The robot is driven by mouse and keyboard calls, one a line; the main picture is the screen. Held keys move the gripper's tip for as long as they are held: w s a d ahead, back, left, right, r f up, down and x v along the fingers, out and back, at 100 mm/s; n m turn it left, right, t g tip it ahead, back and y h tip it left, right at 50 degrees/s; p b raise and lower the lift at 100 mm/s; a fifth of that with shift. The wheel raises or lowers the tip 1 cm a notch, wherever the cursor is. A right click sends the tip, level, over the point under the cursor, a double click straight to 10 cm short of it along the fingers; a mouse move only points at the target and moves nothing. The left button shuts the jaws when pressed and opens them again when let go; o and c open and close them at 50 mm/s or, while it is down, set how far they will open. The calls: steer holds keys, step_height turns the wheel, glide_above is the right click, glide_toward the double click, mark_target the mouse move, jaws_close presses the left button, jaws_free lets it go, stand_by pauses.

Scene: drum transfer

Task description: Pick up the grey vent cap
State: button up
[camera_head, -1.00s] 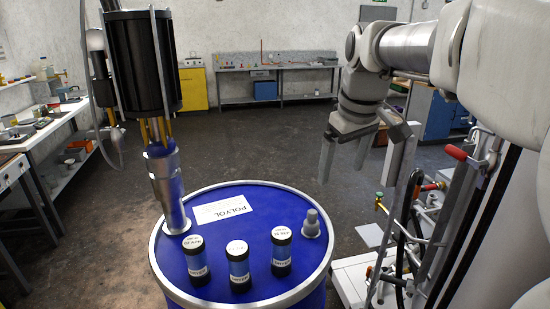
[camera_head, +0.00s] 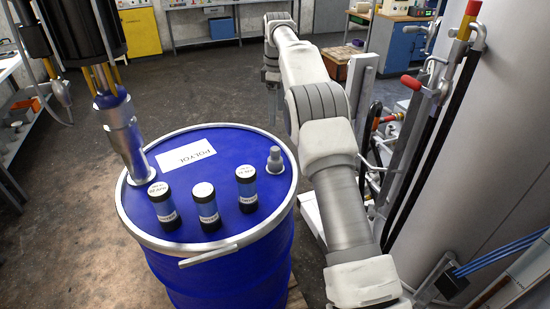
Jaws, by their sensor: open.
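The grey vent cap (camera_head: 275,160) is a small stepped fitting. It stands upright on the right part of the blue drum's lid (camera_head: 225,222). My gripper (camera_head: 272,84) is partly in view beyond the drum, above the cap in the picture and apart from it. It is open and its fingers are largely hidden by my arm. My arm reaches from the bottom right up past the drum's right side.
Three dark, labelled vials (camera_head: 207,207) stand on the lid near the cap. A white POLYOL label (camera_head: 186,154) lies behind them. A metal pump tube (camera_head: 125,138) rises at the lid's left. Hoses and valves (camera_head: 425,90) stand to the right.

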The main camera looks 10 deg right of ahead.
mark_target(276, 158)
step_height(276, 158, down, 13)
steer(key=shift+w+r+b, duration=0.1)
steer(key=shift+b, duration=0.3)
steer(key=shift+a+f+p, duration=0.1)
steer(key=shift+f+p, duration=0.65)
steer(key=shift+f, duration=2)
steer(key=c, duration=1.4)
